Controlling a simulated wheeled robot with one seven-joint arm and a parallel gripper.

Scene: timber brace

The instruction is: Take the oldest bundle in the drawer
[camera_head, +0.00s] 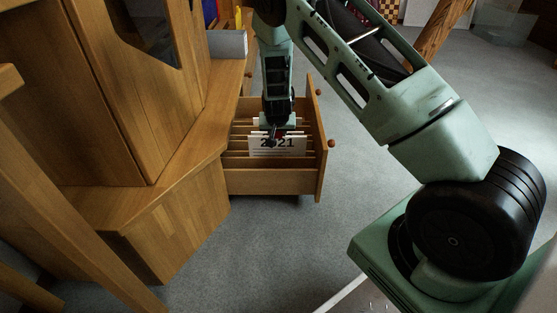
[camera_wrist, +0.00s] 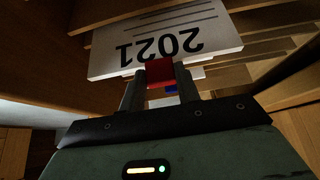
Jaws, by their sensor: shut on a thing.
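The wooden drawer (camera_head: 270,182) is pulled out of the cabinet at the middle of the head view. A white bundle marked 2021 (camera_head: 285,150) stands in its near part; it also shows upside down in the wrist view (camera_wrist: 205,30). My gripper (camera_head: 274,133) reaches down into the drawer from above. In the wrist view its fingers (camera_wrist: 160,80) are shut on a red tab (camera_wrist: 160,70) at the edge of the 2021 bundle. Other white bundles (camera_head: 262,122) are partly hidden behind my gripper, and their years cannot be read. A small blue piece (camera_wrist: 171,88) shows beside the fingers.
Wooden dividers (camera_head: 240,137) cross the drawer, close around the bundles. The drawer front (camera_head: 321,165) with round knobs stands to the right. The wooden cabinet (camera_head: 180,205) rises at the left. Grey floor (camera_head: 270,245) is clear in front of the drawer.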

